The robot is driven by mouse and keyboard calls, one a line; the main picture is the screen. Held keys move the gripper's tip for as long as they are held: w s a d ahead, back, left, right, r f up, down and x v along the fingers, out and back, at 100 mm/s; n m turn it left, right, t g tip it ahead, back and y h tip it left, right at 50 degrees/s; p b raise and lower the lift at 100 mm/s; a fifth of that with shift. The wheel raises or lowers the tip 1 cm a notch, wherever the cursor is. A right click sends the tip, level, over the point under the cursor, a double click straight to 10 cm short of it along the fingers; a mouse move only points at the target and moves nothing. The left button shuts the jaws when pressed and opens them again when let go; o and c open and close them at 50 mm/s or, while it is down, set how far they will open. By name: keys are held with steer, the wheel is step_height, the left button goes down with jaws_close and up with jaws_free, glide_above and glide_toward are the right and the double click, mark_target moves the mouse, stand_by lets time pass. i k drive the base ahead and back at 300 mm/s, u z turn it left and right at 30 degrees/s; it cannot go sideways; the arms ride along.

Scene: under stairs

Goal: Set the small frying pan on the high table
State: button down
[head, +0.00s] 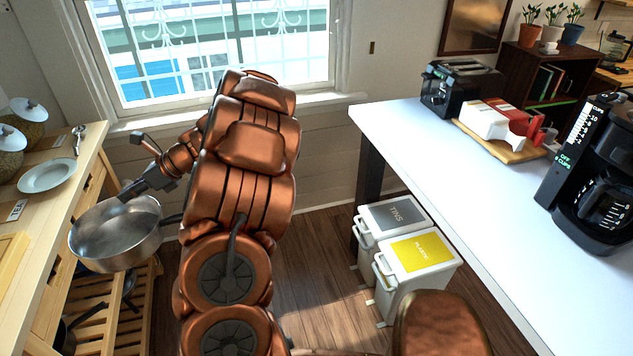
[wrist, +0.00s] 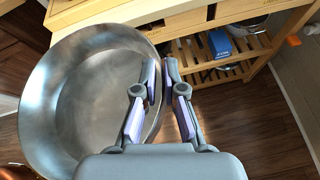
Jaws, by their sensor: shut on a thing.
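The small frying pan (head: 112,246) is grey metal. It hangs in the air, slightly tilted, by the front edge of the wooden counter (head: 98,150) at left. My gripper (head: 128,192) is shut on its rim; the wrist view shows the fingers (wrist: 161,70) close together at the pan's right wall, with the pan (wrist: 92,95) spreading to the left. The pan looks empty. Its dark handle points right and is partly hidden by my arm. A long white-topped table (head: 440,175) stands at right; I cannot tell which surface is the high table.
The white table holds a toaster (head: 459,88), a wooden board (head: 497,143) with containers and a coffee maker (head: 597,175). Its middle-left top is clear. Two bins (head: 415,265) stand underneath. The counter carries a plate (head: 47,175) and jars (head: 10,139). Slatted shelves (head: 110,305) lie below it.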

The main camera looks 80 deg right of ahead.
mark_target(448, 181)
steer(key=z, duration=0.85)
steer(key=i, duration=0.9)
steer(key=z, duration=1.3)
steer(key=i, duration=1.35)
steer(key=z, duration=1.45)
steer(key=i, duration=0.75)
steer(key=z, duration=1.55)
steer(key=i, duration=0.55)
steer(key=z, duration=0.5)
